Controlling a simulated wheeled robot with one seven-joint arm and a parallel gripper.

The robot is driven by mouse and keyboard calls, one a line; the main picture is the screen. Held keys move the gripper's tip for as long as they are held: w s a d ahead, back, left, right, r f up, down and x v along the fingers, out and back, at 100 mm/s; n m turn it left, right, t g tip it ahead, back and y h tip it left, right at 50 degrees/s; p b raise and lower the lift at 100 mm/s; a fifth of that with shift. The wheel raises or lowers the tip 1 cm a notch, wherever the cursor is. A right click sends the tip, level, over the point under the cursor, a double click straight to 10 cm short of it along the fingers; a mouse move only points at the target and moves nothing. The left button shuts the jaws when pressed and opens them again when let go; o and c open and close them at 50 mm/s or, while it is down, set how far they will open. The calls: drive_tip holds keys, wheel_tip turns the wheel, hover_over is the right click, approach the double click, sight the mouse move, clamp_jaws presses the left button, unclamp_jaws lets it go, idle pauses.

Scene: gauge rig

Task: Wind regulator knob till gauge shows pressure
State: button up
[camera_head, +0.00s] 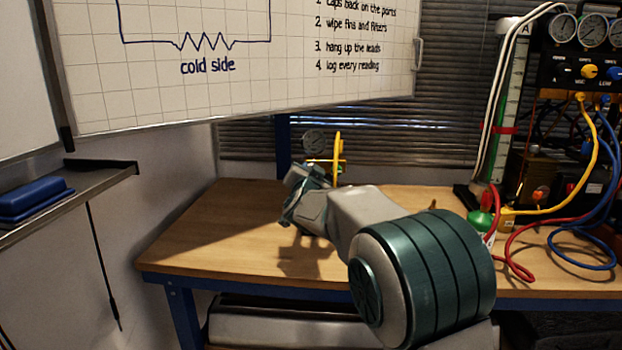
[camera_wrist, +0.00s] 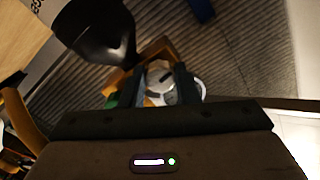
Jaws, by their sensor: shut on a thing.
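The gauge (camera_head: 315,142) stands at the back of the wooden bench in the head view, with brass fittings below it. Its face is too small to read. My gripper (camera_head: 300,195) is just below and left of it, partly hidden by my own arm. In the wrist view my gripper (camera_wrist: 162,84) has its dark fingers shut on a round, pale metal thing between them, which I take to be the regulator knob (camera_wrist: 160,78). Brass-coloured metal shows behind it. The fingers and wrist hide part of the knob, and its turn cannot be read.
A yellow hose loop (camera_head: 337,157) rises beside the gauge. A rig (camera_head: 575,75) with several dials and coloured hoses stands at the right. A whiteboard (camera_head: 240,60) hangs above the bench (camera_head: 210,225), whose left part is clear. A dark cone-shaped thing (camera_wrist: 97,30) is close by in the wrist view.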

drive_tip(key=shift+f+m, duration=0.1)
drive_tip(key=shift+m, duration=0.4)
drive_tip(key=o, duration=1)
drive_tip(key=shift+s, duration=0.15)
drive_tip(key=s, duration=1.3)
drive_tip(key=shift+s+d, duration=0.2)
drive_tip(key=shift+s, duration=0.1)
